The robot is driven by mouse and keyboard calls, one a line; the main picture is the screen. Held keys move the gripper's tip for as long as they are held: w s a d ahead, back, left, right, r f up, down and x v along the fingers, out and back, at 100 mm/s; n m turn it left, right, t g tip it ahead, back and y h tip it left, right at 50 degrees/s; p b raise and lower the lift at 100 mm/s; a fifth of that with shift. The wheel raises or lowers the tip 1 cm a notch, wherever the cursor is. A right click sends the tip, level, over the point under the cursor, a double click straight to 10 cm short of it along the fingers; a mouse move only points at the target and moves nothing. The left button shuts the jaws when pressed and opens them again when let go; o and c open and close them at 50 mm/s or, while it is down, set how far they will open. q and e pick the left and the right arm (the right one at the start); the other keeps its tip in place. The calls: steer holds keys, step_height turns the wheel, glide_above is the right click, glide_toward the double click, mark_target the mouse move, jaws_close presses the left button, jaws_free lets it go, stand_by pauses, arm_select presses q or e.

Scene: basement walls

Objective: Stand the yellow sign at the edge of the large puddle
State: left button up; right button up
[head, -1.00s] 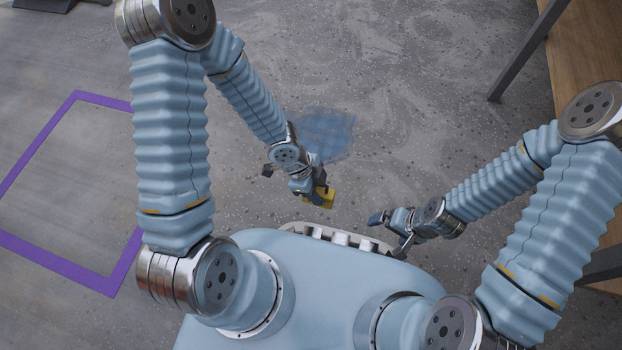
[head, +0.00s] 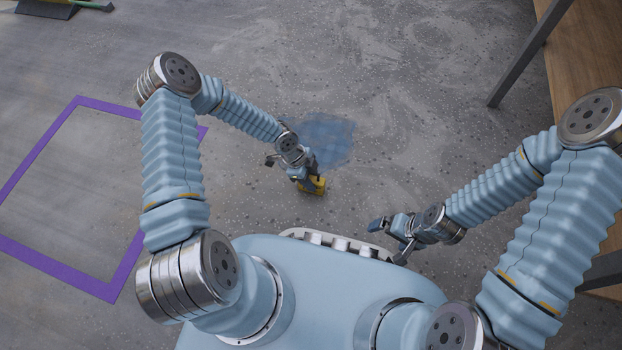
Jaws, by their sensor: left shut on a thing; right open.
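The yellow sign (head: 318,185) is small in the head view, just below the blue puddle (head: 328,140) on the grey floor. My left gripper (head: 308,183) is shut on the sign and partly hides it. I cannot tell whether the sign touches the floor. The puddle is a bluish patch, and my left wrist overlaps its left edge. My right gripper (head: 390,238) is open and empty, to the right of the sign and near the front of my base.
A purple taped outline (head: 60,262) lies on the floor at the left. A wooden table (head: 588,50) with dark metal legs stands at the right. A dark object (head: 50,10) lies at the top left. The floor beyond the puddle is clear.

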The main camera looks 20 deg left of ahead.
arm_select(q)
steer(key=shift+f, duration=0.15)
steer(key=o, duration=1)
